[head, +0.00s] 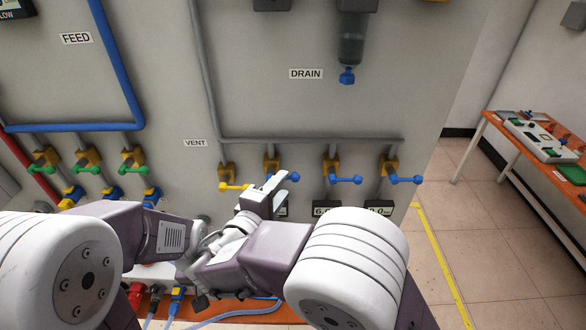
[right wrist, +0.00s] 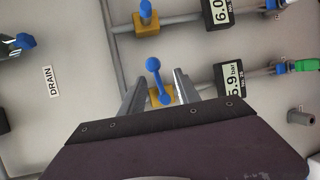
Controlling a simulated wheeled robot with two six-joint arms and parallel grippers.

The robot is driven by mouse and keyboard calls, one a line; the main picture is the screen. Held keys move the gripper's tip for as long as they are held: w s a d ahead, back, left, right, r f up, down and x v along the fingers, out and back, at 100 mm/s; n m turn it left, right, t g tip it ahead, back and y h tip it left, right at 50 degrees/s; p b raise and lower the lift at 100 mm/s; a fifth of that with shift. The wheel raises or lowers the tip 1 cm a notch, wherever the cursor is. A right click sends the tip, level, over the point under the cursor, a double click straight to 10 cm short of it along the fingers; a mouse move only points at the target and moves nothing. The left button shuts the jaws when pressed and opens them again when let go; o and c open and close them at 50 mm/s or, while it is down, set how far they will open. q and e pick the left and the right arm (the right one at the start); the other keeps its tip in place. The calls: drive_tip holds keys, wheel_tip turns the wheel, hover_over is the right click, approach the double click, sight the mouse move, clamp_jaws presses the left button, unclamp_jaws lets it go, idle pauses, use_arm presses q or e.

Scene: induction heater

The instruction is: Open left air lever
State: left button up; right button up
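A row of air valves with yellow bodies sits under the grey pipe on the panel. The leftmost has a yellow handle (head: 235,186); the others have blue levers, including a middle one (head: 345,179) and a right one (head: 405,179). My right gripper (head: 268,188) is at the second valve from the left and partly covers its blue lever (head: 287,177). In the right wrist view this blue lever (right wrist: 156,72) stands between the open fingers of my right gripper (right wrist: 157,85), with a gap visible on both sides.
A neighbouring blue lever (right wrist: 146,10) and pressure displays (right wrist: 231,82) are close to my right gripper. Left are feed valves (head: 133,158) and a blue pipe (head: 70,127). A drain valve (head: 347,75) hangs above. An orange table (head: 490,122) stands right, beyond open floor.

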sight(293, 174)
drive_tip(key=p+x, duration=0.1)
drive_tip(key=x, duration=0.2)
drive_tip(key=p+x, duration=0.2)
drive_tip(key=x, duration=0.1)
drive_tip(key=shift+w+d+r, duration=0.1)
drive_tip(key=shift+w+d, duration=0.1)
drive_tip(key=shift+d, duration=0.15)
drive_tip(key=shift+w, duration=0.3)
drive_tip(key=shift+d+f, duration=0.1)
drive_tip(key=shift+f, duration=0.15)
clamp_jaws()
idle(0.4)
